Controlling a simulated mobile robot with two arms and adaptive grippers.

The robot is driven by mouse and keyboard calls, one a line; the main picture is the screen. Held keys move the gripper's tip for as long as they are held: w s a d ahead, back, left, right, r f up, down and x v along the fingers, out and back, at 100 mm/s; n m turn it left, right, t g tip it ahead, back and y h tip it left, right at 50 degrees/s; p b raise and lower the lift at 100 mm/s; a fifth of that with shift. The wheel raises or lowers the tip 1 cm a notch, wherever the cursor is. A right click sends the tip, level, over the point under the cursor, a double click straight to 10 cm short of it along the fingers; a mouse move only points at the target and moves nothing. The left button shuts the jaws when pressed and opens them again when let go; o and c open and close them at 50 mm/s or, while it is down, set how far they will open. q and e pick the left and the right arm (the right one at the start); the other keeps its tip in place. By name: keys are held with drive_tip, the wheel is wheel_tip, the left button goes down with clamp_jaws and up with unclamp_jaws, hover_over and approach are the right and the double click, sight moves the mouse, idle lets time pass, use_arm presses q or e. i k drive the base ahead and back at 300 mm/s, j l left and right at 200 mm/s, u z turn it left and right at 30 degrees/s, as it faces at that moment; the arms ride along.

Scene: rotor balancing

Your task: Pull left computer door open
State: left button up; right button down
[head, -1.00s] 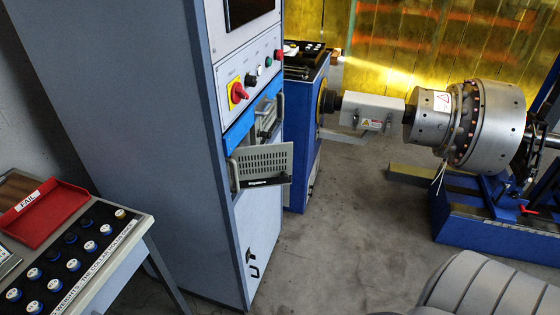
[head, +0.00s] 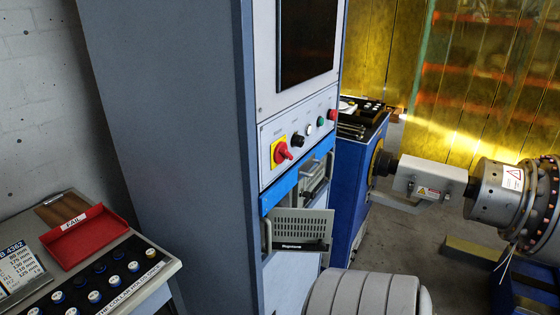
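The tall grey-blue cabinet (head: 170,120) stands in the middle of the head view. In its front, below a blue strip (head: 280,192), is the computer bay. A light grey perforated panel (head: 302,225) with a dark label strip sticks out at an angle there. A vertical metal handle (head: 267,237) is at its left edge. Another metal handle (head: 330,165) shows higher up at the right of the bay. I cannot tell how far the left door stands open. Neither gripper shows. A grey ribbed part at the bottom seems to be my own arm.
A red FAIL tray (head: 84,236) and several capped weights sit on the bench (head: 160,270) at lower left. A blue machine stand (head: 368,170) is behind the cabinet. A silver rotor (head: 500,190) is at right. Bare floor (head: 400,240) lies between.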

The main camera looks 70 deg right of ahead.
sight(300, 230)
drive_tip(key=k+l+u, duration=0.25)
drive_tip(key=l, duration=0.35)
drive_tip(key=k+l+u, duration=0.2)
drive_tip(key=l, duration=0.35)
drive_tip(key=k+l+u, duration=0.25)
drive_tip(key=k+l, duration=0.15)
drive_tip(key=k+l+u, duration=0.2)
drive_tip(key=k+l, duration=0.15)
drive_tip(key=l, duration=0.2)
